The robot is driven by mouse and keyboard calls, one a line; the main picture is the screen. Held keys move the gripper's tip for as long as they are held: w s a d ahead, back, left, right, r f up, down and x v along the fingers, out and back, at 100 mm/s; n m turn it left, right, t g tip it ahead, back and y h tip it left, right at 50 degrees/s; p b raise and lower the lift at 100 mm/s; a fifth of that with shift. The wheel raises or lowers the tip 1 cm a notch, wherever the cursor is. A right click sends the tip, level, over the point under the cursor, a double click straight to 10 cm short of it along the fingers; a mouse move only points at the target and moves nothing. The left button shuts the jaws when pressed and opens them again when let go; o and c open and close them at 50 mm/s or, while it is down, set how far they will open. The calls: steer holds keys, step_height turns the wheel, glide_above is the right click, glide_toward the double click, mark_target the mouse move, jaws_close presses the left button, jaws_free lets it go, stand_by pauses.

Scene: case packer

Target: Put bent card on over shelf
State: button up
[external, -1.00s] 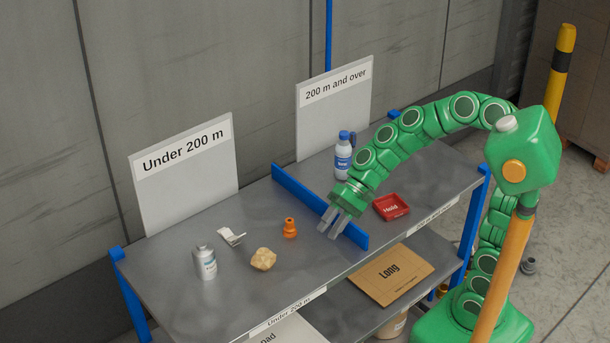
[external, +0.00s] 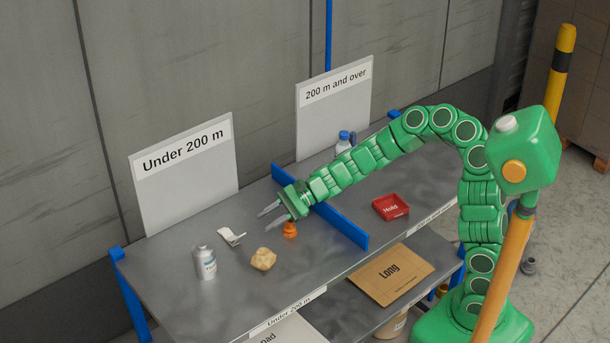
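The bent card (external: 231,236) is a small white folded piece lying on the "Under 200 m" side of the shelf top, left of the blue divider. The "200 m and over" side (external: 418,174) lies right of the divider, below its sign (external: 336,86). My gripper (external: 269,217) is open and empty, above the left side, to the upper right of the card and apart from it. It partly hides an orange fitting (external: 289,231).
A blue divider (external: 345,228) splits the shelf top. A grey canister (external: 204,262) and a tan lump (external: 263,259) stand near the card. On the right are a red "Hold" tray (external: 391,207) and a bottle (external: 344,137), partly hidden by my arm.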

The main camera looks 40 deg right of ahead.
steer(key=shift+x, duration=5.6)
jaws_close()
